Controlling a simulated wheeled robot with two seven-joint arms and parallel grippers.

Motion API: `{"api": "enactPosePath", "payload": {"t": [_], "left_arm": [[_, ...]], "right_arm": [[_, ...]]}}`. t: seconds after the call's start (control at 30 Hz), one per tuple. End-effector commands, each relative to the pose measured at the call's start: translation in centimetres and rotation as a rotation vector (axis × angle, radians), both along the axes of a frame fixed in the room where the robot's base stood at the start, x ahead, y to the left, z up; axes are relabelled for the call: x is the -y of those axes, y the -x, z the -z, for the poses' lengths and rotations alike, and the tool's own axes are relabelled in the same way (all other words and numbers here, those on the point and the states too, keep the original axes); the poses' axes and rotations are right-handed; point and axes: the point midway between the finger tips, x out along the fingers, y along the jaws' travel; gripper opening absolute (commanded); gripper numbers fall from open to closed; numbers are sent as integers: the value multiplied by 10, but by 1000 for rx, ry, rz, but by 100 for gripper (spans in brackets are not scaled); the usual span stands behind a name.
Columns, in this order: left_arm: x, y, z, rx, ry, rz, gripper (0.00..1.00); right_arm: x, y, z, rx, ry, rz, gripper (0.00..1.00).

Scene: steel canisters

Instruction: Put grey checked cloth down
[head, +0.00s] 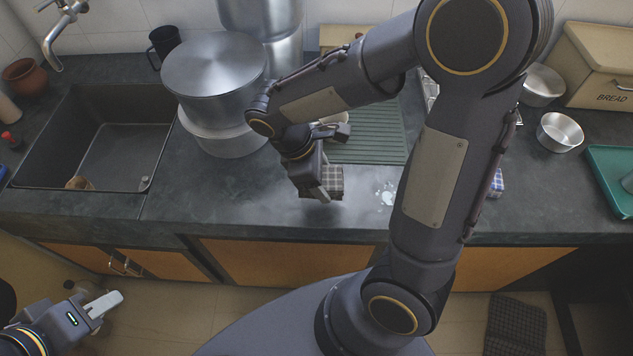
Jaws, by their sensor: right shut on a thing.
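The grey checked cloth (333,178) is folded into a small block near the front edge of the dark counter. My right gripper (318,190) is shut on it, with the fingers pointing down. The cloth is at or just above the counter top; I cannot tell whether it touches. Part of it is hidden by the gripper. My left gripper (103,304) is low at the left, in front of the cupboards and away from the counter top. Its finger opening cannot be made out.
Stacked steel canisters (214,70) stand behind, beside the sink (108,150). A green ribbed mat (372,140) lies behind the cloth. A whitish patch (387,195) is to its right. A blue checked item (497,184), steel bowls (560,132) and a green tray (606,180) are further right.

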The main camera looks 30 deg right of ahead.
Motion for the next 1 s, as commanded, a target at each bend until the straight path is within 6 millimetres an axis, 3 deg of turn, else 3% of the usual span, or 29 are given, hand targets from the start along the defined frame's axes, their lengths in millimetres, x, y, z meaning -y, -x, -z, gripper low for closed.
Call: {"api": "enactPosePath", "payload": {"t": [0.1,0.33,0.53,1.0], "left_arm": [[0,0,1,0,0,0,29],[0,0,2,0,0,0,29],[0,0,2,0,0,0,29],[0,0,7,0,0,0,29]], "right_arm": [[2,-14,18,-2,2,0,42],[4,-28,34,-1,1,-1,42],[4,-27,60,-2,0,-1,42],[4,-27,69,2,-1,0,42]]}}
